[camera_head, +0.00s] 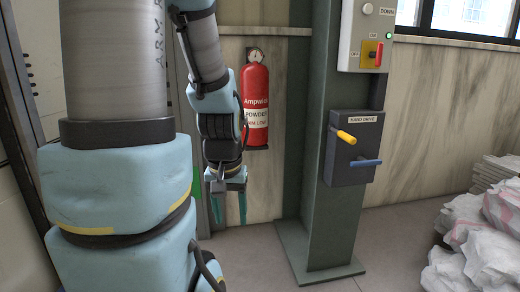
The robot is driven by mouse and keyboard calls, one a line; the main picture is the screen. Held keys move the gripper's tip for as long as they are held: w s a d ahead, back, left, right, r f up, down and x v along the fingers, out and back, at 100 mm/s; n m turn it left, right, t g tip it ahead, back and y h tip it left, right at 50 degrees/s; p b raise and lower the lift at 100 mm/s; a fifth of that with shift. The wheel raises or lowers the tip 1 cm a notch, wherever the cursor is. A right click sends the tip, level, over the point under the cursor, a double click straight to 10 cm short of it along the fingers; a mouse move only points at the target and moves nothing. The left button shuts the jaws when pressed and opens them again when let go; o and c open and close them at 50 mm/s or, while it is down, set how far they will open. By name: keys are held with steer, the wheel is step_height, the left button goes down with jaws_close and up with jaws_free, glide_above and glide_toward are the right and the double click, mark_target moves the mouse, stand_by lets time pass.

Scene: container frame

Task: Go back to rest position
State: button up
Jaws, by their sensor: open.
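My gripper (229,207) hangs from my arm left of the middle of the head view, pointing down. Its two teal fingers are apart, with nothing seen between them. It is in front of the wall, below and a little left of a red fire extinguisher, and touches nothing that I can see. My own large arm links fill the left side of the view and hide what is behind them.
The fire extinguisher (256,105) hangs on the wall. A green steel column (318,215) carries a dark box with yellow and blue handles (353,150) and a grey switch panel (367,38). White sacks (480,235) lie at right. The floor (395,235) between column and sacks is clear.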

step_height(320, 180, up, 23)
steer(key=p, duration=2)
steer(key=shift+f, duration=0.15)
